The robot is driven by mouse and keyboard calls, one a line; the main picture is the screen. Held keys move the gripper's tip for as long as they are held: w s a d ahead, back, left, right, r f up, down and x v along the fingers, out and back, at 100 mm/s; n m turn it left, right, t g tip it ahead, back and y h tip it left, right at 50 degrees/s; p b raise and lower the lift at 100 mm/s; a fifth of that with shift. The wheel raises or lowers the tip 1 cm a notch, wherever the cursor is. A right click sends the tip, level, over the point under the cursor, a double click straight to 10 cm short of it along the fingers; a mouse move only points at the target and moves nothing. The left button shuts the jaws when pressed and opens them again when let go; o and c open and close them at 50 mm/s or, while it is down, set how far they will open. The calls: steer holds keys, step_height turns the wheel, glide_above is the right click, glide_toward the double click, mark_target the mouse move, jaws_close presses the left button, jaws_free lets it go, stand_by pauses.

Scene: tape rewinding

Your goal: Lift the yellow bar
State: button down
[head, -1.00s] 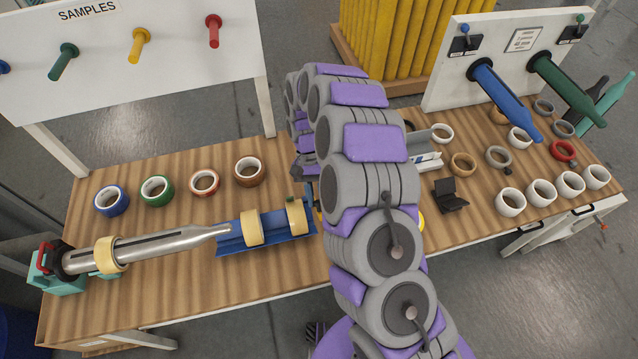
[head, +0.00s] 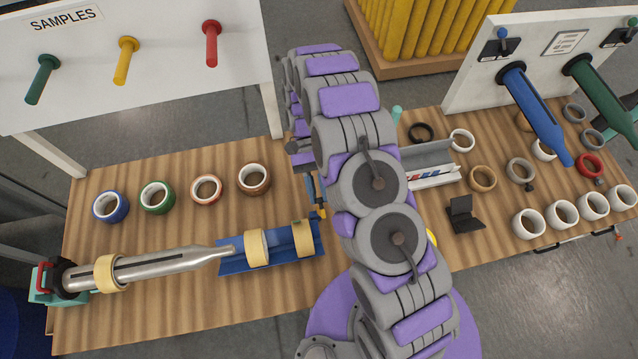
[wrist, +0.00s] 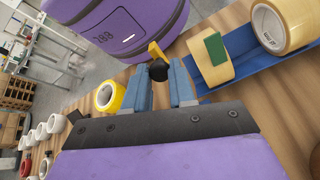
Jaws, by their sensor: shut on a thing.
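The head view hides most of the gripper behind my arm. The tray (head: 232,262) holds two cream tape rolls, and one (wrist: 212,62) carries a green patch.
A metal spindle (head: 170,264) with a cream roll points at the tray's left end. Coloured tape rolls (head: 157,197) stand behind it. White rolls (head: 528,223), a black stand (head: 462,215) and a grey holder (head: 425,165) lie to the right. Bare wood lies in front of the tray.

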stand_by(0.3)
steer(key=c, duration=1.2)
jaws_free()
steer(key=shift+f, duration=0.1)
steer(key=shift+a, duration=0.15)
steer(key=s+d+r, duration=0.1)
steer(key=s+d, duration=0.1)
steer(key=s, duration=0.2)
steer(key=s+d+r, duration=0.2)
steer(key=s, duration=0.3)
steer(key=s+d+r, duration=0.2)
steer(key=s+d, duration=0.1)
steer(key=s, duration=0.2)
steer(key=shift+s+p, duration=0.15)
steer(key=shift+p, duration=0.25)
